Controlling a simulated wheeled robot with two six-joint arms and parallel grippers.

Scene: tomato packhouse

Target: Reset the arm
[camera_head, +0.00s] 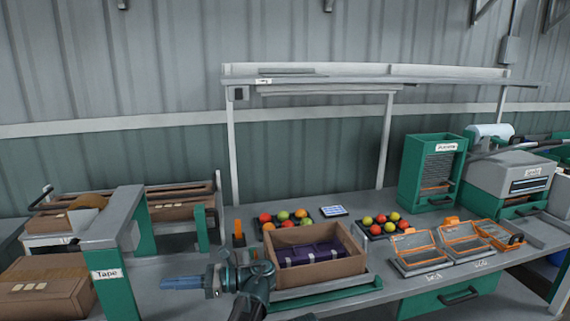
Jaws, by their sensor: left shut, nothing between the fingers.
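My left arm comes in from the bottom of the head view. Its left gripper (170,283) points to the left over the grey bench top, with its blue fingers together and nothing held. The gripper is left of the open cardboard box (340,266) and right of the tape station (101,275). My right arm and right gripper do not show.
The cardboard box holds a purple insert (308,252). Behind it are tomatoes in two trays and a small screen (334,211). Clear-lidded orange punnets (463,240), a green dispenser (430,172) and a grey machine (510,175) stand right. A taped carton (45,290) lies left.

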